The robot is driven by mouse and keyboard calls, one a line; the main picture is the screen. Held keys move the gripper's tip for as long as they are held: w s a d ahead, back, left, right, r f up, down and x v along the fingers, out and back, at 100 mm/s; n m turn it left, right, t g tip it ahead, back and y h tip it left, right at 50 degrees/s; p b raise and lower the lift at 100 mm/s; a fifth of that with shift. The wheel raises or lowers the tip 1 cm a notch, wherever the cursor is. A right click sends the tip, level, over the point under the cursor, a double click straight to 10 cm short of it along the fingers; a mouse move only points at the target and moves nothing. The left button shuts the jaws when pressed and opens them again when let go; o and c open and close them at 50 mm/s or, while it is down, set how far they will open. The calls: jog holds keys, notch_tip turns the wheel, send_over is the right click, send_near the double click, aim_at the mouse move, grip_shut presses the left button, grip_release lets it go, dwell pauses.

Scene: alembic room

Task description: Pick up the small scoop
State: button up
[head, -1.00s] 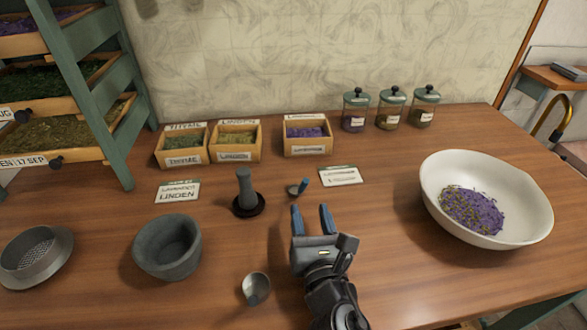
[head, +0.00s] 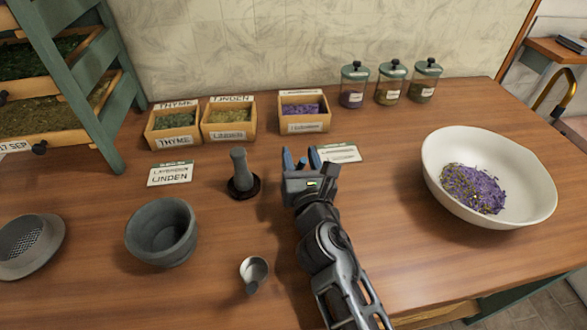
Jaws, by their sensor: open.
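A pestle on a dark base (head: 241,178) stands just left of my gripper, with a grey mortar (head: 162,232) farther left. A label card (head: 340,153) lies just right of the fingers. Herb boxes (head: 303,112) stand behind. A white bowl (head: 440,160) is at right.

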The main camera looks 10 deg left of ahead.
jog(key=shift+c, duration=0.3)
grip_shut()
dwell(0.5)
